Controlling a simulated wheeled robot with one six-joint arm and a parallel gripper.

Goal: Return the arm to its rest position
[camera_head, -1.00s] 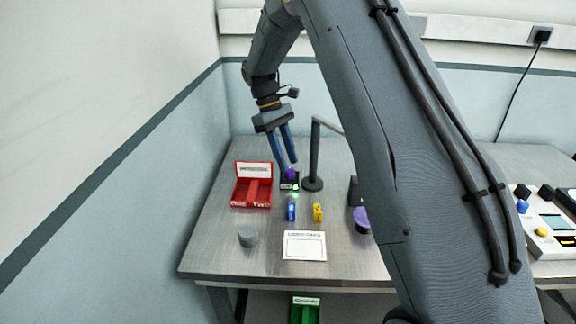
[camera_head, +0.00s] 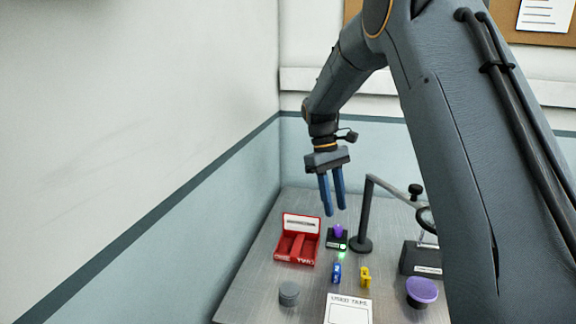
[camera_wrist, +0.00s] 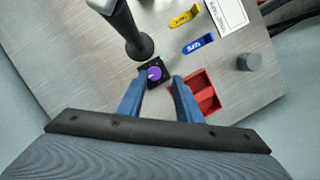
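My gripper (camera_head: 334,196) has two blue fingers and hangs above the back of the metal table (camera_head: 262,262). The fingers are apart with nothing between them, so it is open and empty. Below it a small black module with a purple knob (camera_head: 338,231) stands on the table, with a green light in front. In the wrist view the purple knob (camera_wrist: 155,73) shows just beyond and between the fingertips (camera_wrist: 158,82), apart from them. My grey arm reaches in from the upper right and hides the table's right part.
A red tray (camera_head: 283,246) is at the left. A blue piece (camera_head: 336,273), a yellow piece (camera_head: 365,277), a grey cylinder (camera_head: 289,293) and a white card (camera_head: 348,312) lie in front. A dark stand (camera_head: 363,215) rises close right of the gripper; a purple-topped object (camera_head: 422,290) is further right.

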